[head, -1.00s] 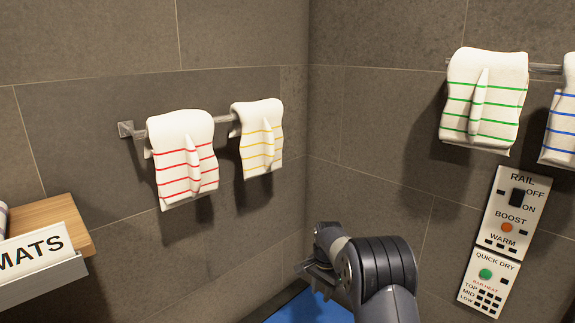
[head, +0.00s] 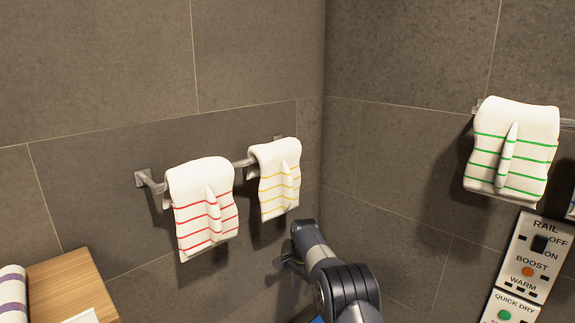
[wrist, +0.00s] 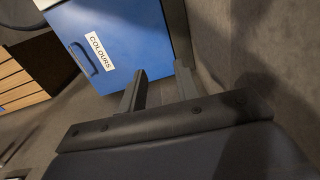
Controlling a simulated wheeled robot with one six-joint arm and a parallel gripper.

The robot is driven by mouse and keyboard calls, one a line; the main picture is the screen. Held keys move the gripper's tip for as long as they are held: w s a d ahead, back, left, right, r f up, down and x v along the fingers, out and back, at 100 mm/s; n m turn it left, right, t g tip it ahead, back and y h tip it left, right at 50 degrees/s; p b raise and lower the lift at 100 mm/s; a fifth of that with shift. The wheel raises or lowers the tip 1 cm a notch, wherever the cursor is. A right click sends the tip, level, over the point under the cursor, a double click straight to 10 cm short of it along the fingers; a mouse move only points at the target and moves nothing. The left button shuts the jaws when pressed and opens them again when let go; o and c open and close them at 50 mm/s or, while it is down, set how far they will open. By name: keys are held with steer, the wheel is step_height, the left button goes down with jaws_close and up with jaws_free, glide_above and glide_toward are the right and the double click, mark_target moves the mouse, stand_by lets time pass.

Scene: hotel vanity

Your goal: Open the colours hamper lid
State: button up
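The colours hamper (wrist: 125,35) is a blue box with a white COLOURS label (wrist: 97,50) and a dark bar handle (wrist: 82,58) in the upper part of the wrist view. Its blue face looks closed, but part of it is out of the picture. In the head view only a sliver of blue shows at the bottom edge beside my arm. My gripper (wrist: 160,70) is open and empty, its fingers apart and pointing towards the blue box near its lower right edge. Contact cannot be told. In the head view my gripper (head: 288,260) is small, near the wall corner.
A wooden slatted piece (wrist: 18,80) stands left of the hamper. Red-striped (head: 203,208) and yellow-striped towels (head: 275,180) hang on the left wall rail. A green-striped towel (head: 513,150) and control panel (head: 530,255) are on the right wall. A wooden shelf (head: 65,290) is lower left.

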steer(key=s+d+b, duration=0.2)
steer(key=shift+s+d+f+b, duration=0.2)
steer(key=shift+f+b, duration=0.1)
stand_by(0.5)
